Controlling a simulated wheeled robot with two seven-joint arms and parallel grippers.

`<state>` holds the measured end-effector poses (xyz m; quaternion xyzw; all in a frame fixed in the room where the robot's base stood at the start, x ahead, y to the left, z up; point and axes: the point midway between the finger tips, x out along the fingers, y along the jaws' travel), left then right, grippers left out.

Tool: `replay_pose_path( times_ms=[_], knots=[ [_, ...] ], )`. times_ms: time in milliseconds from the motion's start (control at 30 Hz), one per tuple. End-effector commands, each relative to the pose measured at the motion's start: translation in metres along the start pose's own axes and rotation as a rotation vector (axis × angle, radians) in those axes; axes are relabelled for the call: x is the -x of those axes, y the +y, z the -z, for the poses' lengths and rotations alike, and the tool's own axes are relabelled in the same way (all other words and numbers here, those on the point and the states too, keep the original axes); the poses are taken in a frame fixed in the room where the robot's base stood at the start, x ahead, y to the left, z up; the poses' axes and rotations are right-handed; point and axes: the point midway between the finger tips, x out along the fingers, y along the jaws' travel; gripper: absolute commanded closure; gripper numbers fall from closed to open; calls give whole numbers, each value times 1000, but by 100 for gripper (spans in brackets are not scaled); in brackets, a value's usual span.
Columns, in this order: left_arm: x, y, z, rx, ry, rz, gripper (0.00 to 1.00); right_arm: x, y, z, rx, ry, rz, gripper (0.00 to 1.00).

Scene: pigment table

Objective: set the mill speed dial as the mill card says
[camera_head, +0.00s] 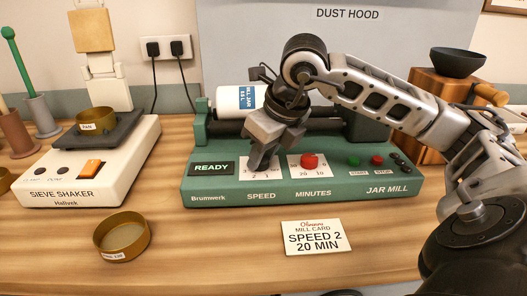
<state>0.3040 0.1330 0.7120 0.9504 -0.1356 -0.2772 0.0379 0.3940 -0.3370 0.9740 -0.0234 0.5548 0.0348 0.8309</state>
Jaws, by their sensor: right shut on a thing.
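The mill card (313,238) lies on the table in front of the jar mill and reads "SPEED 2, 20 MIN". The green jar mill (340,188) has a speed scale (246,170) with some numbers showing, among them 2 and 1. My right gripper (260,163) reaches down onto this scale from above and is shut on the speed dial. The gripper hides the dial, so its pointer setting cannot be seen. The red minutes dial (310,161) stands just to the right, clear of the gripper. My left gripper is not in view.
The display (211,168) reads "READY". Green start (354,161) and red stop (377,160) buttons sit right of the dials. The white sieve shaker (75,180) stands left, with a brass sieve (122,235) on the table before it. A dark bowl (458,62) is at the back right.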

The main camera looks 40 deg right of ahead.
Motion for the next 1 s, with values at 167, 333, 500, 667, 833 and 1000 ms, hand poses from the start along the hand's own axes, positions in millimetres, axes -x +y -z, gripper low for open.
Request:
replay_pose_path(
  times_ms=[167,333,500,667,833,1000],
  knots=[
    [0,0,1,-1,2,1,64,0,0,1,1,3,0,94],
    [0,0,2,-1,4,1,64,0,0,1,1,3,0,49],
    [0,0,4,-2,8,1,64,0,0,0,1,2,0,49],
    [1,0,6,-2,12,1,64,2,0,0,1,1,0,49],
    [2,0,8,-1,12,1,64,23,0,-1,1,-3,0,49],
    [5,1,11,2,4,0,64,64,0,-2,1,-6,2,49]
  ],
)
